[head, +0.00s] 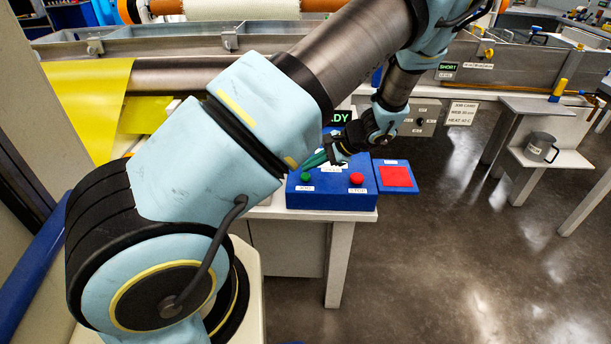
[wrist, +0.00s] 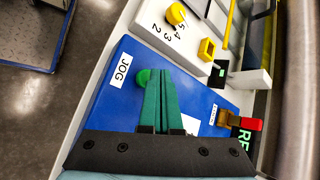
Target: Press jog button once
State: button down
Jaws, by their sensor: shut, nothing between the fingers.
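The jog button is a round green button (head: 306,177) above a JOG label on the front left of a blue control box (head: 330,198). In the wrist view the green button (wrist: 142,78) sits beside the white JOG label (wrist: 122,70), partly hidden by my fingertips. My gripper (head: 318,161) is over the box, its green fingers (wrist: 158,74) together with nothing between them. The tips are right at the button's edge in the wrist view. I cannot tell whether they touch it. The button's pressed state is not clear.
A red STOP button (head: 356,179) is on the box's right. A red square pad (head: 396,176) on a blue plate lies farther right. A grey mug (head: 541,146) is on a far-right shelf.

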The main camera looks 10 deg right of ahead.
jog(key=shift+f, duration=0.25)
